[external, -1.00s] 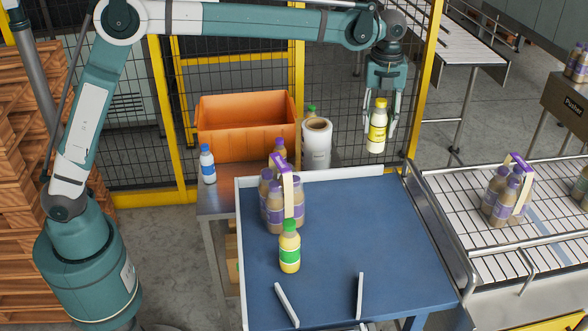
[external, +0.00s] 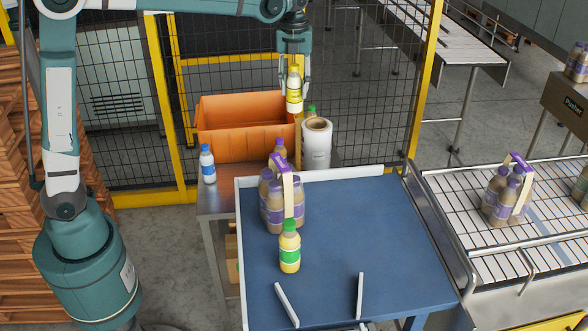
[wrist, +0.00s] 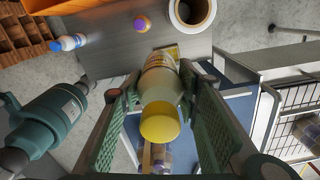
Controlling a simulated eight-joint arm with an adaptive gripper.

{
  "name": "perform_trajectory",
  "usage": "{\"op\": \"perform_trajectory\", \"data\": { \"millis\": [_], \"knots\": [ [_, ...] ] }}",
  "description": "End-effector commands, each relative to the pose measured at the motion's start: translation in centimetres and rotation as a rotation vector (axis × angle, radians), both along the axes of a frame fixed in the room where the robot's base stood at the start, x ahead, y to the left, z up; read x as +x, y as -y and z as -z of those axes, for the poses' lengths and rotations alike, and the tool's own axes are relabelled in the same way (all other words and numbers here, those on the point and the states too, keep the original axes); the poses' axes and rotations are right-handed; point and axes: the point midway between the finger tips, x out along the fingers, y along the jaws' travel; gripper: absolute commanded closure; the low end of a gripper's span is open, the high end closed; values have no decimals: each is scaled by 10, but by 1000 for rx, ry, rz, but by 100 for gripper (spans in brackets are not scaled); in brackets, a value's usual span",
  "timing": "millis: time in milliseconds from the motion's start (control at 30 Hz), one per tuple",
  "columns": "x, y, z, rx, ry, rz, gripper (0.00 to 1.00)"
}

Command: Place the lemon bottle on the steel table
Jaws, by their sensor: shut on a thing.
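The lemon bottle (external: 294,92), with a yellow cap and a pale yellow label, hangs upright in my gripper (external: 293,78). My gripper is shut on it, high above the back of the work area near the orange crate's right end. In the wrist view the bottle (wrist: 160,112) sits between the two green finger pads, cap toward the camera. The steel table (external: 214,203) stands left of and behind the blue table; it also shows in the wrist view (wrist: 110,55) beneath the held bottle.
On the steel table stand an orange crate (external: 245,143), a white bottle with a blue cap (external: 207,165), a film roll (external: 317,146) and a purple-capped bottle (external: 280,147). The blue table (external: 350,225) holds a bottle pack (external: 272,204) and a green-capped bottle (external: 289,252). Bare steel shows between crate and blue table.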

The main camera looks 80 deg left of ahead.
Motion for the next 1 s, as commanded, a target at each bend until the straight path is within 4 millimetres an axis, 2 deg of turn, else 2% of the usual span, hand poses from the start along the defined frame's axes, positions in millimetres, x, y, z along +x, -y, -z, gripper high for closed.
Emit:
{"op": "perform_trajectory", "data": {
  "millis": [33, 100, 300, 600, 700, 1000],
  "knots": [
    [-16, -11, 0, 0, 0, -4, 84],
    [-34, -23, 1, 0, 0, -3, 84],
    [-83, -51, 5, 0, 0, 1, 84],
    [-132, -73, 10, 0, 0, 5, 84],
    [-145, -78, 13, 0, 0, 6, 84],
    [-141, -77, 61, 0, 0, 8, 84]
  ]
}}
